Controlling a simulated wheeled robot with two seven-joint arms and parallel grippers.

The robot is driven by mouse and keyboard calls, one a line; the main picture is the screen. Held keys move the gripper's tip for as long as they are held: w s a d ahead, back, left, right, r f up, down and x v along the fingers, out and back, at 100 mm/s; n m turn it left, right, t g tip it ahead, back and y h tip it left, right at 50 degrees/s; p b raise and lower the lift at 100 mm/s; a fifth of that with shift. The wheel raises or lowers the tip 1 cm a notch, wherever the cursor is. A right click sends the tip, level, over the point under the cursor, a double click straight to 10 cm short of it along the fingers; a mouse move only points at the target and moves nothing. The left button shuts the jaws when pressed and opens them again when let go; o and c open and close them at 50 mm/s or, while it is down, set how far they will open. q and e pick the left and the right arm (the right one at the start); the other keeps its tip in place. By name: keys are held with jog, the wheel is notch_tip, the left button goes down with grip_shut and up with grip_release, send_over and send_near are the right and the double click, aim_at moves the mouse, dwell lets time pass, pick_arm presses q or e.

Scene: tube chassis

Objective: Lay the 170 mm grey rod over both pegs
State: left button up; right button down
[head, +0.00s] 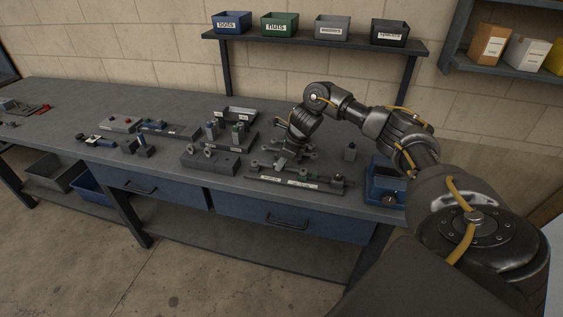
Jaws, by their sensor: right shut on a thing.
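My right gripper (291,153) reaches down over the right half of the workbench, fingers pointing down. It is shut on a thin grey piece, which looks like the grey rod; its ends and height are hard to make out. Just in front of it is a low dark fixture (325,187) with two pale labels, one at the left and one near the middle. Small grey uprights on it may be the pegs, but I cannot tell whether the rod touches them. My left gripper is out of view.
A dark block (211,161) with round pieces and a rack with small cylinders (232,134) stand left of the gripper. A blue box (384,183) stands to the right.

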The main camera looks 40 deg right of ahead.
jog(key=shift+f, duration=0.2)
jog(key=c, duration=1.3)
grip_release()
jog(key=shift+r, duration=0.1)
jog(key=v, duration=1)
jog(key=shift+r, duration=0.35)
